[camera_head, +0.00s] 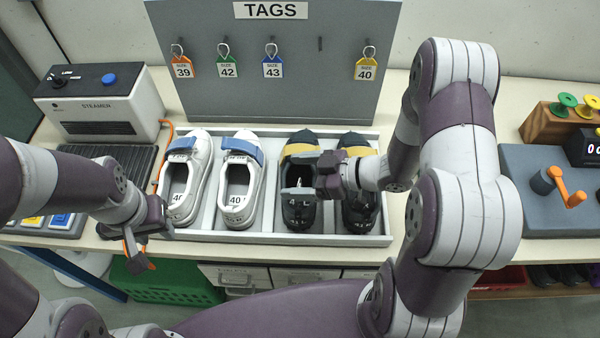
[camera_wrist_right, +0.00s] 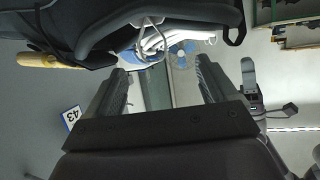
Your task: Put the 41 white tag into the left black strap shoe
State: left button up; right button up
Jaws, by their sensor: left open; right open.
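There a thin wire loop (camera_wrist_right: 148,35) like those of the tags shows by the black shoe (camera_wrist_right: 95,22), with nothing between the fingers. I cannot make out a white 41 tag; the hook (camera_head: 320,44) between the blue and yellow tags is empty. My left gripper (camera_head: 138,256) is open near the table's front edge.
The tray (camera_head: 262,239) also holds two white shoes with blue straps and the right black shoe (camera_head: 360,212), partly behind my right arm. Orange, green, blue and yellow tags hang on the board (camera_head: 335,85). A steamer (camera_head: 100,100) stands left, a crank device (camera_head: 555,195) right.

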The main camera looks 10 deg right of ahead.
jog(key=s+d+r+p, duration=0.1)
jog(key=s+d+r, duration=0.7)
jog(key=r, duration=0.3)
jog(key=shift+s, duration=0.3)
jog(key=w+d+f+m+t+h, duration=0.25)
jog(key=w+d+m+h, duration=0.35)
jog(key=w+h, duration=0.45)
jog(key=s+a+f+m+g+h, duration=0.1)
jog(key=s+a+f+m+g, duration=0.1)
jog(key=s+a+m+g, duration=0.4)
jog(key=s+g, duration=0.1)
jog(key=s, duration=0.3)
jog(key=shift+s+a, duration=0.25)
jog(key=shift+a, duration=0.15)
